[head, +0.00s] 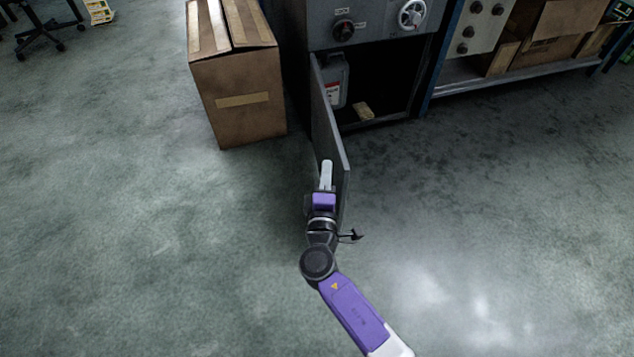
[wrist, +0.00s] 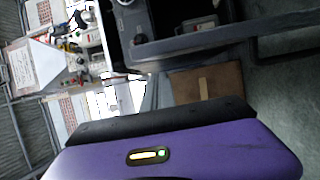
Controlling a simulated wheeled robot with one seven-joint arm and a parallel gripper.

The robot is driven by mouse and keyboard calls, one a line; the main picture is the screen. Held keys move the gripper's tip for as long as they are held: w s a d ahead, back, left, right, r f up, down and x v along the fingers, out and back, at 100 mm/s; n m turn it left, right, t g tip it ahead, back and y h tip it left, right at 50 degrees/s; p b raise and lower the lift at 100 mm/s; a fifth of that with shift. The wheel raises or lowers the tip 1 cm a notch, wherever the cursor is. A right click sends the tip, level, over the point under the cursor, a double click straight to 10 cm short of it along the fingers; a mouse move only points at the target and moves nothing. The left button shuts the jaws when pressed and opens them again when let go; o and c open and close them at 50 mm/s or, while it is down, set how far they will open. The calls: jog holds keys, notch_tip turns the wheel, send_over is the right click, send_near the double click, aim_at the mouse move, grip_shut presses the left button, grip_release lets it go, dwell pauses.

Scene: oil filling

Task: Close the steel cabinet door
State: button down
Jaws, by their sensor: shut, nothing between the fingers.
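The steel cabinet (head: 374,22) stands at the top middle of the head view, with a dial and a handwheel on its front. Its grey door (head: 329,125) is swung wide open, hinged on the left and pointing out toward me. Inside are a grey canister (head: 335,82) with a red-and-white label and a small tan block (head: 364,111). My gripper (head: 326,163) is shut and empty, at the left, outer face of the door near its free end. I cannot tell whether it touches the door. In the wrist view, my purple gripper body fills the bottom and hides the fingers.
A cardboard box (head: 243,105) stands on the floor left of the door. A blue-framed shelf (head: 480,82) with boxes is right of the cabinet. The floor (head: 455,185) right of the door is clear. A wheeled chair base (head: 45,30) is at the far left.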

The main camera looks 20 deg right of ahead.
jog(key=shift+s+d, duration=0.1)
jog(key=shift+d, duration=0.75)
jog(key=shift+d, duration=0.1)
